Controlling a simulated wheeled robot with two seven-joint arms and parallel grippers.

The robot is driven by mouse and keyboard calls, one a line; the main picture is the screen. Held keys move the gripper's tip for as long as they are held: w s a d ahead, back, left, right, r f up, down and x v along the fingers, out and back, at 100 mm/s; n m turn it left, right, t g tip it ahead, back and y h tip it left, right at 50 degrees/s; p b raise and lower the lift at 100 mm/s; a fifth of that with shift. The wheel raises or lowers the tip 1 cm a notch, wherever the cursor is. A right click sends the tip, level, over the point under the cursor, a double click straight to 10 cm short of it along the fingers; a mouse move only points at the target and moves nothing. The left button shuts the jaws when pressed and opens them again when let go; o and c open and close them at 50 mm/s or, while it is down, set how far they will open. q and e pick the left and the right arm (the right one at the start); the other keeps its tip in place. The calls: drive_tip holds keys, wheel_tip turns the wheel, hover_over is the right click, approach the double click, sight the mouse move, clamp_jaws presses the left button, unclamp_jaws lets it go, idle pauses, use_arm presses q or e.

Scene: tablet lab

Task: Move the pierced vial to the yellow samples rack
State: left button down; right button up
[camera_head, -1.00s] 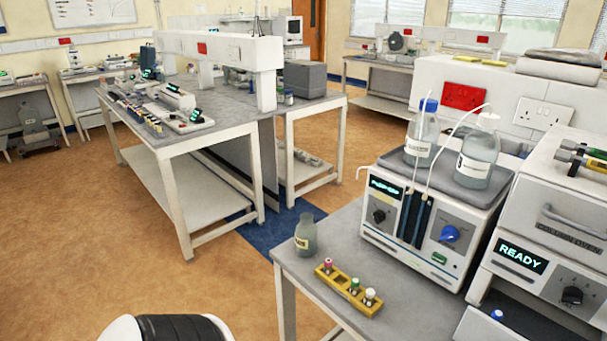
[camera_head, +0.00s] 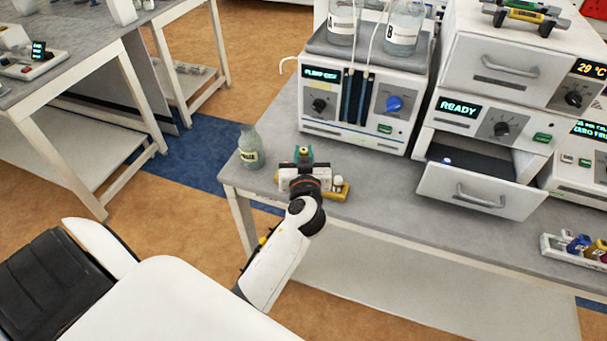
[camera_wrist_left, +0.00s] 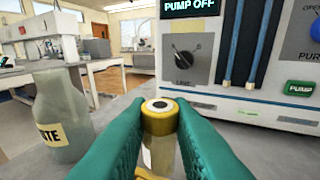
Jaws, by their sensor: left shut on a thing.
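My left gripper (camera_head: 303,156) is shut on a vial with a gold-yellow cap (camera_wrist_left: 160,104), held upright between the teal fingers. The cap top has a pale centre with a dark spot, and the clear body shows below it in the left wrist view. The yellow rack (camera_head: 342,190) lies on the grey bench, mostly hidden behind my left gripper and wrist; whether the vial's base touches it I cannot tell. My right gripper is not in view.
A waste bottle (camera_head: 250,150) stands just left of my left gripper, also in the left wrist view (camera_wrist_left: 60,115). The pump unit (camera_head: 358,105) stands behind. An oven with an open drawer (camera_head: 475,190) holding a small blue-capped item (camera_head: 446,160) is at right.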

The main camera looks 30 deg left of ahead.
use_arm(q)
wheel_tip(320, 180, down, 2)
drive_tip(key=shift+a+f, duration=0.15)
drive_tip(key=shift+f, duration=0.05)
wheel_tip(320, 180, down, 4)
drive_tip(key=shift+r, duration=0.1)
drive_tip(key=shift+f+b, duration=0.3)
drive_tip(key=c, duration=1.6)
unclamp_jaws()
drive_tip(key=shift+r, duration=0.1)
drive_tip(key=shift+o, duration=0.2)
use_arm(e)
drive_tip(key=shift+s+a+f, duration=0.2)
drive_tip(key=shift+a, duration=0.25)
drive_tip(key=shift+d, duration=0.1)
